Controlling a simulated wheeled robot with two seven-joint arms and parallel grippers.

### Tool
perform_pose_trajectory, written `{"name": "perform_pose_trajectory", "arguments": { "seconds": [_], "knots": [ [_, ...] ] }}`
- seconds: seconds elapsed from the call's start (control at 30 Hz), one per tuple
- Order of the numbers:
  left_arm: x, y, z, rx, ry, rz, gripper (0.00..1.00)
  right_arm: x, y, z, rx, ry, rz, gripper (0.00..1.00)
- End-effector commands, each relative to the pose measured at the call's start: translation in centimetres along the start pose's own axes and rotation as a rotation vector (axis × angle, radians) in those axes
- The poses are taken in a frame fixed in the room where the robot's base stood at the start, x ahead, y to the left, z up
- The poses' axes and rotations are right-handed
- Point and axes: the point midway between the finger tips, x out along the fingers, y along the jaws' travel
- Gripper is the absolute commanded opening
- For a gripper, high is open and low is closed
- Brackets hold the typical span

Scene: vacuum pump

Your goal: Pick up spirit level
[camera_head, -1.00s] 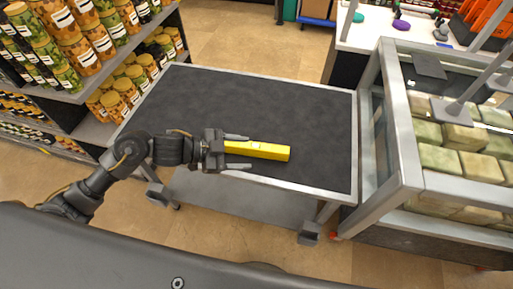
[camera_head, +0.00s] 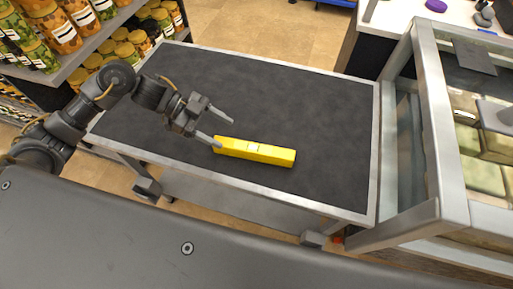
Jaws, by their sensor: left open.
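The yellow spirit level (camera_head: 270,154) lies on the dark top of a grey cart (camera_head: 290,105), near its front edge. It runs left to right, with a small pale vial window near its middle. My left gripper (camera_head: 226,131) is at the level's left end, its two fingers spread apart. One fingertip is close to the level's left end and the other is above and behind it; I cannot tell whether the near one touches. Nothing is between the fingers. My right gripper is not in view.
A shelf of jars (camera_head: 60,30) stands at the back left. A glass-sided case with a metal frame (camera_head: 440,130) stands close to the cart's right side. The cart's top is bare behind and to the right of the level.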

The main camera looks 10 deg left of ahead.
Motion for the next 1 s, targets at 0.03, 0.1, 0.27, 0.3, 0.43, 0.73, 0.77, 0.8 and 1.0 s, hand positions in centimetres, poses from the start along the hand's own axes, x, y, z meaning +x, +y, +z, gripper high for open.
{"name": "perform_pose_trajectory", "arguments": {
  "seconds": [0.03, 0.1, 0.27, 0.3, 0.43, 0.73, 0.77, 0.8, 1.0],
  "knots": [
    [0.5, -0.1, 0.6, 0.002, 0.001, 0.001, 0.62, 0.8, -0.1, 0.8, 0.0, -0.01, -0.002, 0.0],
    [0.7, -0.1, 0.9, 0.003, 0.001, 0.004, 0.62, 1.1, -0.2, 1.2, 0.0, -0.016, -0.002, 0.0],
    [1.1, -0.2, 0.6, 0.006, 0.002, 0.01, 0.62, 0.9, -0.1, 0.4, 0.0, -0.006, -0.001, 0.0],
    [1.5, -0.2, 0.5, 0.007, 0.003, 0.013, 0.62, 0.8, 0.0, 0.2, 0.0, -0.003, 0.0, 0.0],
    [3.5, -0.3, 0.4, 0.008, 0.004, 0.016, 0.62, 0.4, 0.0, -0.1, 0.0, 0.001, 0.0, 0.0],
    [6.6, -0.3, 0.6, 0.007, 0.001, 0.012, 0.62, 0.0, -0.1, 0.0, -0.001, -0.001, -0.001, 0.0],
    [6.6, -0.3, 0.6, 0.007, 0.001, 0.012, 0.62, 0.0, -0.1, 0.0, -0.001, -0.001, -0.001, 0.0],
    [6.6, -0.3, 0.6, 0.007, 0.001, 0.012, 0.62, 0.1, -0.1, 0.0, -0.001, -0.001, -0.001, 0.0],
    [8.3, -0.3, 0.7, 0.004, 0.003, 0.013, 0.62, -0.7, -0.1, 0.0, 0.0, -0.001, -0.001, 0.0]
  ]
}}
